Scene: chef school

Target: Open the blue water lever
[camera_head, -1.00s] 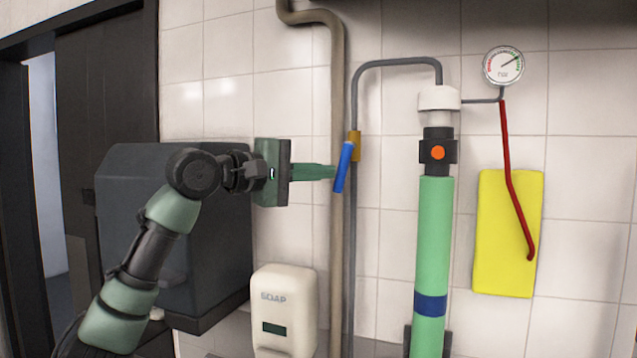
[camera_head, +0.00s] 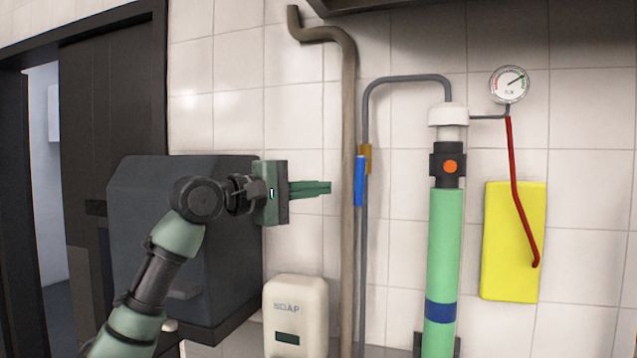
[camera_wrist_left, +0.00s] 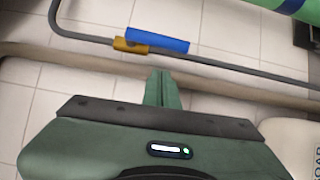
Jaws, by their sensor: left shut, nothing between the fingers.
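The blue water lever (camera_head: 359,180) hangs straight down beside its brass valve (camera_head: 366,158) on the thin grey pipe, nearly parallel to that pipe. My left gripper (camera_head: 330,187) is shut and empty, its fingertips a little left of the lever with a visible gap. In the left wrist view the shut fingers (camera_wrist_left: 162,76) point toward the blue lever (camera_wrist_left: 158,40) and the brass valve (camera_wrist_left: 130,45), without visible contact. The lever lies along the pipe there too. My right gripper is not in view.
A thick beige pipe (camera_head: 348,250) runs down the wall just left of the lever. A soap dispenser (camera_head: 296,310) sits below my gripper, and a dark box (camera_head: 185,240) is behind my arm. A green cylinder (camera_head: 443,250) stands to the right.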

